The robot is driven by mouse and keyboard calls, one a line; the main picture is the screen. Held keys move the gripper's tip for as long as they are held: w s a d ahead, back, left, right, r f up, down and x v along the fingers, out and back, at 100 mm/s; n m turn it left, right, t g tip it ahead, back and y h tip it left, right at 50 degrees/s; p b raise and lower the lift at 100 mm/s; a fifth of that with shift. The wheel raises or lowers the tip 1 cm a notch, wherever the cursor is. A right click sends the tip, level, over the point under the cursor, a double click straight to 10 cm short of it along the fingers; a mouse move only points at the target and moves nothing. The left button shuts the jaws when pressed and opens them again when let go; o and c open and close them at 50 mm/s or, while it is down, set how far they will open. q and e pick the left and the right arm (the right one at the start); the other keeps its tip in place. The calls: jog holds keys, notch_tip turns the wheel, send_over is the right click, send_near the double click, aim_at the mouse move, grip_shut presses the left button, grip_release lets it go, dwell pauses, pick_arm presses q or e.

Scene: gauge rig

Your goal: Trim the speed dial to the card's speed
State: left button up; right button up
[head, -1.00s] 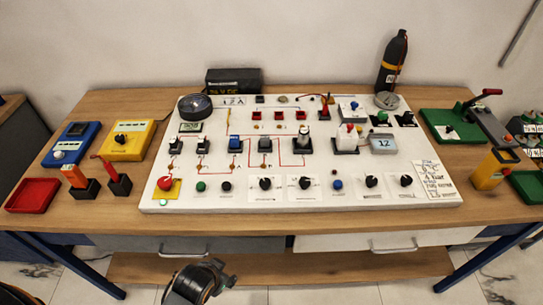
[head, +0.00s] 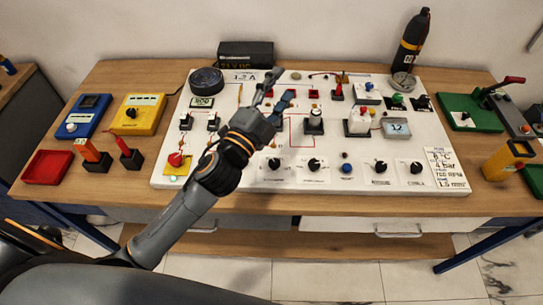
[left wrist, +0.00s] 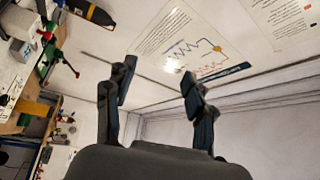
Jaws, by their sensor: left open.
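The white panel (head: 165,150) lies on the wooden table. My left gripper (head: 281,90) is open and empty above the panel's back middle. Its two fingers stand apart in the left wrist view (left wrist: 158,78). My left arm hides part of the panel.
A red mushroom button (head: 176,159) is at the panel's front left. A dark bottle (head: 412,42) stands behind. Blue and yellow meters (head: 138,114) stand left.

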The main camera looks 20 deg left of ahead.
pick_arm(q)
jog(key=d+r+m+g+h, duration=0.3)
jog(key=d+r+m+h, duration=0.3)
jog(key=d+m+h, duration=0.5)
jog(key=s+m+g+h, duration=0.2)
jog(key=m+g, duration=0.3)
jog(key=m, duration=0.4)
jog(key=m+g+y, duration=1.2)
jog(key=m+y, duration=0.2)
jog(key=m, duration=0.2)
send_near(274, 162)
jog(key=p+x, duration=0.4)
jog(key=x, duration=0.3)
jog(key=shift+s+f+p, duration=0.1)
jog(key=shift+p, duration=0.2)
jog(key=shift+d+f, duration=0.15)
jog(key=shift+f, duration=0.35)
